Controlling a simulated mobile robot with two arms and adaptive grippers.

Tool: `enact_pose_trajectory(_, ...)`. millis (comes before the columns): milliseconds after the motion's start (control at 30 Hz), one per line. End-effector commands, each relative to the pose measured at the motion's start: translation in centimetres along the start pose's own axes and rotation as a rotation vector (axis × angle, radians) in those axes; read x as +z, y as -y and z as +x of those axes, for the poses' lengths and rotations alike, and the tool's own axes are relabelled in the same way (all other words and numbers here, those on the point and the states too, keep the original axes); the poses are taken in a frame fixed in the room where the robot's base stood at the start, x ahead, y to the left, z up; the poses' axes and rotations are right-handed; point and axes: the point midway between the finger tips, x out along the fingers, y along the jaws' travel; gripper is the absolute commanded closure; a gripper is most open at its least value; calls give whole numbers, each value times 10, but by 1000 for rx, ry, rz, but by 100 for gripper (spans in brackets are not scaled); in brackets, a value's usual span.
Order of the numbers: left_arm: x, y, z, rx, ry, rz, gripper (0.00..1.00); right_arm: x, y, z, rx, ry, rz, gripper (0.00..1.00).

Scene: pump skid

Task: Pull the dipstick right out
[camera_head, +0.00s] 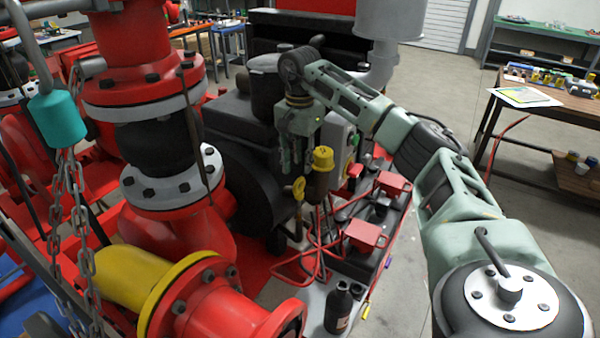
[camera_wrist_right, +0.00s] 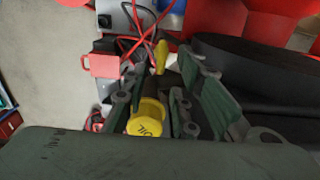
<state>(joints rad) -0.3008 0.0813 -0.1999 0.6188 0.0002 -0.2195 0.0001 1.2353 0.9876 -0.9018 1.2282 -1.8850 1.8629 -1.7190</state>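The dipstick shows a yellow looped handle (camera_head: 299,188) at the engine's near side, just below my right gripper (camera_head: 292,160). In the wrist view its yellow handle (camera_wrist_right: 161,55) lies beyond the gap between my right gripper's fingers (camera_wrist_right: 158,88). Those fingers are apart and look empty, pointing down at the engine. A yellow oil cap (camera_head: 323,158) stands on a dark neck just right of the fingers; in the wrist view it reads "OIL" (camera_wrist_right: 147,120). The dipstick's shaft is hidden. My left gripper is not in view.
Red battery clamps (camera_head: 366,234) and red cables lie to the right of the dipstick. A dark bottle (camera_head: 339,308) stands in front. A red pipe with a yellow flange (camera_head: 180,285) and a chain (camera_head: 75,220) crowd the left.

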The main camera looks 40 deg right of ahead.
Motion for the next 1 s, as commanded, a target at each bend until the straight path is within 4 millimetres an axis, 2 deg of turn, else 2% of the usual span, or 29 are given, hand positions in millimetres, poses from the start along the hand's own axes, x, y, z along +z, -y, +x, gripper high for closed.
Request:
enact_pose_trajectory(33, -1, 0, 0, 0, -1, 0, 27, 0, 1, -13, -5, -1, 0, 74)
enact_pose_trajectory(200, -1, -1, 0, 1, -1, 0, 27, 0, 0, -47, -3, 0, 0, 74)
enact_pose_trajectory(400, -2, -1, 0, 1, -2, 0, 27, 0, 0, -68, 0, 1, -1, 74)
enact_pose_trajectory(1000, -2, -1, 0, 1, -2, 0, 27, 0, -1, -72, 2, 1, 0, 74)
